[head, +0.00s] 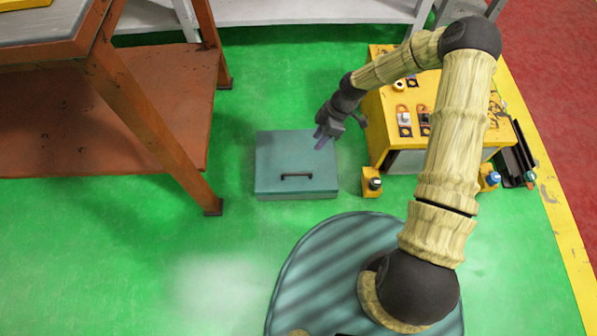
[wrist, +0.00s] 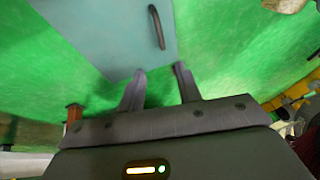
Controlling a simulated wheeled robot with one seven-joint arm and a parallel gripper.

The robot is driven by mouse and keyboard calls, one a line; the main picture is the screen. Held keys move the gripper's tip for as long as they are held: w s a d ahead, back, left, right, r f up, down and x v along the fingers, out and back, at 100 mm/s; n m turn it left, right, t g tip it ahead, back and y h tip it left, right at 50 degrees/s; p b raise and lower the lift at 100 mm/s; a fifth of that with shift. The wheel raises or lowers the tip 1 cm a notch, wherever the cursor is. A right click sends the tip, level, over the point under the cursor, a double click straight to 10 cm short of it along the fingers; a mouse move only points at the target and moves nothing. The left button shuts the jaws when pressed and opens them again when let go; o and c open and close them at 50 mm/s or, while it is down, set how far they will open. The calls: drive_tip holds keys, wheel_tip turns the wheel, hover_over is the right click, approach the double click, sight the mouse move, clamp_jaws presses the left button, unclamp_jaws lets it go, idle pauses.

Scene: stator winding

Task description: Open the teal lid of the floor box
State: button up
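The floor box with its teal lid (head: 270,160) sits on the green floor in the middle of the head view. The lid looks shut and lies flat. A dark bar handle (head: 297,176) is on the lid near its front edge. My gripper (head: 321,138) is above the lid's back right part, apart from the handle. In the wrist view the teal lid (wrist: 105,35) and its handle (wrist: 157,27) lie beyond my fingertips. My gripper (wrist: 159,71) has its two fingers spread, with nothing between them.
A yellow workstation (head: 385,105) with small parts stands right of the box. A small yellow block (head: 372,183) stands on the floor close to the box's right side. An orange-brown bench (head: 150,110) is at the left. Green floor (head: 130,240) is clear at the front left.

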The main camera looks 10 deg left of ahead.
drive_tip(key=b, duration=0.9)
hover_over(298, 169)
drive_tip(key=s, duration=0.3)
drive_tip(key=f, duration=1.5)
drive_tip(key=shift+d+f, duration=0.4)
clamp_jaws()
